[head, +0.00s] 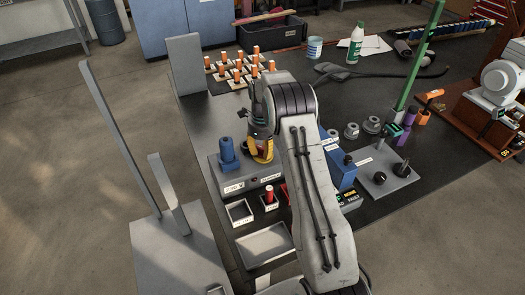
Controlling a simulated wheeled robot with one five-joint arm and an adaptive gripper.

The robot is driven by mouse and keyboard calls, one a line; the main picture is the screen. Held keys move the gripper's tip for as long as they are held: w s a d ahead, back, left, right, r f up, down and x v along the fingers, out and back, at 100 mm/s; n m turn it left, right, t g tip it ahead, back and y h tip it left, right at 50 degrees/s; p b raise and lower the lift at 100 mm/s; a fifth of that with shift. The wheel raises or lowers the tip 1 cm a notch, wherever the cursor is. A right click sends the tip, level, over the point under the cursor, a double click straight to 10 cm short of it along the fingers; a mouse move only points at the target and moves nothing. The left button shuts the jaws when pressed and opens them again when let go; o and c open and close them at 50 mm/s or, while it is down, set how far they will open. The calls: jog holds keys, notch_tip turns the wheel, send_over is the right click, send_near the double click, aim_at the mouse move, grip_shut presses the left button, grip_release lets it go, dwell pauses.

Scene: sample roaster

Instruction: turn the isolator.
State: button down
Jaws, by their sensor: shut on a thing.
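The isolator (262,153), a yellow piece with a red part, stands on a grey panel (237,183) left of the table's middle in the head view. My gripper (261,139) points down over it from above and is shut on it. The fingers are small and dark here, and my arm covers the right side, so the exact grip and the turn angle of the isolator cannot be made out.
A blue knob (227,153) stands close left of the isolator on the same panel. Small trays (240,212) and a red-handled piece (270,196) lie in front. Several orange-topped pieces (238,65) stand behind. A grey box with black knobs (383,178) is to the right.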

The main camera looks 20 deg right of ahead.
jog(key=shift+m, duration=0.8)
jog(key=shift+f, duration=0.1)
jog(key=c, duration=0.9)
grip_release()
